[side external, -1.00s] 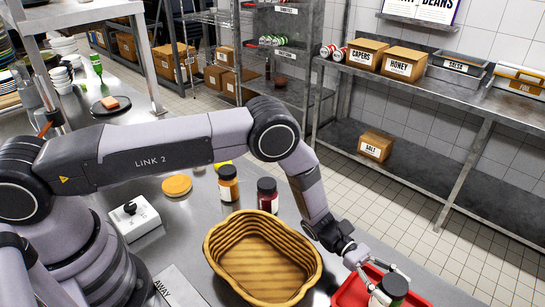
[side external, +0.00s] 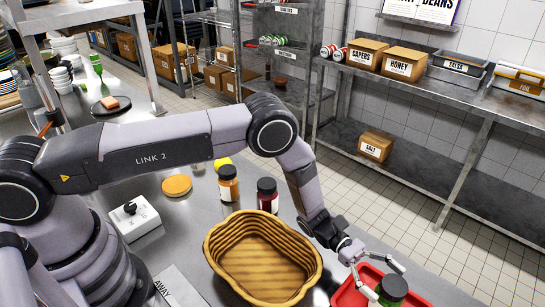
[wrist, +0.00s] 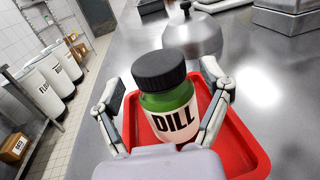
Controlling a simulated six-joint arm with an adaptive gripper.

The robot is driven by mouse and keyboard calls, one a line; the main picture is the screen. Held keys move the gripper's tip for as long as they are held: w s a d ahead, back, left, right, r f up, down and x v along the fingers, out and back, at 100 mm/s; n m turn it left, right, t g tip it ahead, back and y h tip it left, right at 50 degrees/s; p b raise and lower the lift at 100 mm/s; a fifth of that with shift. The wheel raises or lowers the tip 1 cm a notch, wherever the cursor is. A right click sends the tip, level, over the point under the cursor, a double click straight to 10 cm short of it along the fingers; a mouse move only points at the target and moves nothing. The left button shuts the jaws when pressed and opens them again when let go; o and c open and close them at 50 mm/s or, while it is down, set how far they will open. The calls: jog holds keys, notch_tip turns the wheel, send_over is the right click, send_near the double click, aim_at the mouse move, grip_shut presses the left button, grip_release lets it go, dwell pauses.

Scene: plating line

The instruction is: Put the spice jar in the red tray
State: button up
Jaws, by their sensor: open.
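The spice jar is a green jar with a black lid and a white DILL label (wrist: 172,124); it also shows at the lower right of the side view (side external: 393,289). It stands, apparently upright, in the red tray (wrist: 243,148), whose edge shows in the side view (side external: 347,297). My gripper (wrist: 163,108) is open, with one finger on each side of the jar and gaps between them and it. In the side view my gripper (side external: 380,272) is at the jar's upper left. The jar's base is hidden.
A wavy-edged basket (side external: 262,262) stands left of the tray. Two more jars, one orange-brown (side external: 228,184) and one dark red (side external: 267,196), stand behind it. In the wrist view a metal dome (wrist: 192,38) stands beyond the tray.

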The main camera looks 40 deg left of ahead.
jog(key=a, duration=0.3)
jog(key=w+a, duration=0.1)
jog(key=a, duration=0.1)
jog(key=shift+a, duration=0.25)
jog(key=shift+a+r, duration=0.25)
jog(key=shift+r, duration=0.05)
jog(key=s+a+r+m+y, duration=0.2)
jog(key=a+r+m+y, duration=0.15)
jog(key=r, duration=0.45)
jog(key=s+a+r+m+g+y, duration=0.1)
jog(key=s+a+r+m+y, duration=0.15)
jog(key=a+r, duration=0.45)
jog(key=s+a+r+m+y, duration=0.2)
jog(key=r+m, duration=0.2)
jog(key=r, duration=0.6)
jog(key=s+a+r+m+t+y, duration=0.3)
jog(key=s+a+r+t+y, duration=0.1)
jog(key=s+a, duration=0.5)
jog(key=s+a+r+m+t+y, duration=0.3)
jog(key=s+a, duration=0.6)
jog(key=a, duration=0.3)
jog(key=r+t+y, duration=0.1)
jog(key=t+y, duration=0.1)
jog(key=shift+a+r+y, duration=0.2)
jog(key=shift+r+y, duration=0.05)
jog(key=shift+y, duration=0.15)
